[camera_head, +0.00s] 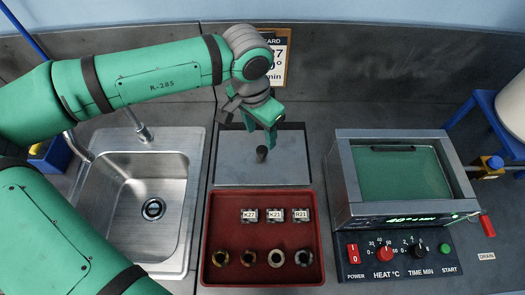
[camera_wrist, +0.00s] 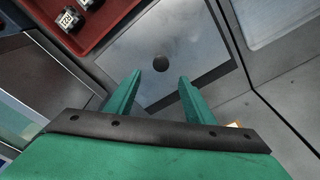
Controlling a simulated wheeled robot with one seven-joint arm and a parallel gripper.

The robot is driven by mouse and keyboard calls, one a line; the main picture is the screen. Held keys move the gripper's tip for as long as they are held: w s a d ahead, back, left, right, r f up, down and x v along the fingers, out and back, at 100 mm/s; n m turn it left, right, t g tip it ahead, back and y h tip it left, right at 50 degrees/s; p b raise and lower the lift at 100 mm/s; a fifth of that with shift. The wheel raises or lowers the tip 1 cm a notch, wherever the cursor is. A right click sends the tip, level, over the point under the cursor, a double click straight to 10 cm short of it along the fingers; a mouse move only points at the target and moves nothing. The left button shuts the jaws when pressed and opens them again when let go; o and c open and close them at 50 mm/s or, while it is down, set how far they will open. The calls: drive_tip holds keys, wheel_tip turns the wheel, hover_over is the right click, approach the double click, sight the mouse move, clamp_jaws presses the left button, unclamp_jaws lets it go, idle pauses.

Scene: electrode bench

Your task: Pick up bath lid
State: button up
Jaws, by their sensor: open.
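The bath lid (camera_head: 229,172) is a flat grey metal plate with a short dark knob (camera_head: 261,154) in its middle. It lies on the bench behind the red tray. My gripper (camera_head: 260,132) is over the lid, open and empty, fingers pointing down. In the wrist view, the lid (camera_wrist: 196,38) lies beyond the fingertips, and its knob (camera_wrist: 160,63) shows between and just past the two green fingers (camera_wrist: 159,80). The fingers look apart from the knob. The bath (camera_head: 345,185) at the right has an open top showing green liquid.
The red tray (camera_head: 209,225) in front of the lid holds labelled blocks and several metal rings. A steel sink (camera_head: 115,165) is at the left. A control panel (camera_head: 400,255) fronts the bath. A card (camera_head: 277,55) stands at the back wall, behind my wrist.

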sight(262, 149)
drive_tip(key=shift+w+f, duration=0.2)
drive_tip(key=shift+f, duration=3.6)
drive_tip(key=shift+c, duration=0.4)
clamp_jaws()
